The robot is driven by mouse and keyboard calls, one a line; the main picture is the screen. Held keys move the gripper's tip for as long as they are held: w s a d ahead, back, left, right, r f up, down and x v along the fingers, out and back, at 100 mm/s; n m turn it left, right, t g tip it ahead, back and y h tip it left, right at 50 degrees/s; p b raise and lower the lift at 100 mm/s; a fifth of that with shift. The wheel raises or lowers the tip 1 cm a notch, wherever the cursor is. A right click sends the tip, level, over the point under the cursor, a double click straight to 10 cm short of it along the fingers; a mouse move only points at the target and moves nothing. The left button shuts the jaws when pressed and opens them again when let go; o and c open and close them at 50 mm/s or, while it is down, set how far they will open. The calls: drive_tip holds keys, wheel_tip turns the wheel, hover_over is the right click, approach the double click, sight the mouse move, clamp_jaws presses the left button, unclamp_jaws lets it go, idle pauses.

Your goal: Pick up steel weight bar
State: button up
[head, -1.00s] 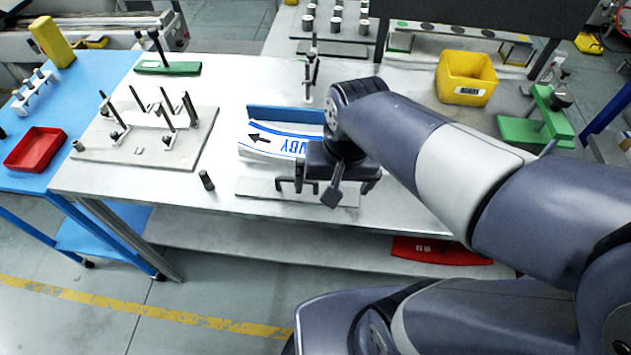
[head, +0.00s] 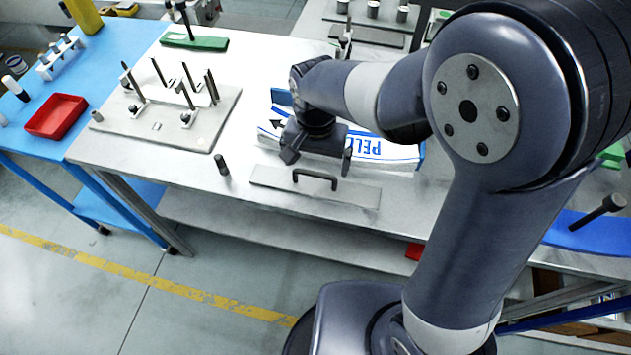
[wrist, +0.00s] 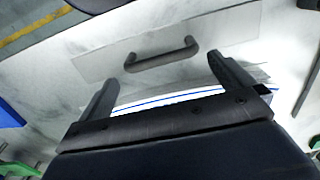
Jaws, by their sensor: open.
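The steel weight bar (head: 270,175) is a flat grey plate with a black arched handle (head: 315,178) on top, lying along the front of the white table. The wrist view shows the bar (wrist: 225,28) and its handle (wrist: 160,56) just beyond my fingertips. My gripper (head: 318,160) is open and empty, on the far side of the handle from the head camera. In the wrist view my gripper (wrist: 162,72) has its fingers spread wider than the handle, which lies ahead of the gap. The gripper's height above the bar is hard to tell.
A short dark peg (head: 222,164) stands left of the bar. A fixture plate with several posts (head: 195,125) is farther left. The table's front edge is close.

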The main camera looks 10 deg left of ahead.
sight(314, 172)
drive_tip(key=shift+s+a+f+p, duration=0.1)
drive_tip(key=shift+f+p, duration=0.1)
drive_tip(key=shift+f, duration=0.65)
drive_tip(key=shift+s+d+f+p, duration=0.1)
drive_tip(key=shift+f+p, duration=0.05)
drive_tip(key=shift+f, duration=0.75)
drive_tip(key=shift+s+a+f+p, duration=0.1)
drive_tip(key=shift+f+p, duration=0.1)
drive_tip(key=shift+f, duration=0.65)
drive_tip(key=shift+c, duration=0.4)
drive_tip(key=c, duration=1.5)
drive_tip(key=shift+w+r, duration=0.1)
drive_tip(key=shift+r, duration=0.05)
drive_tip(key=shift+c, duration=0.6)
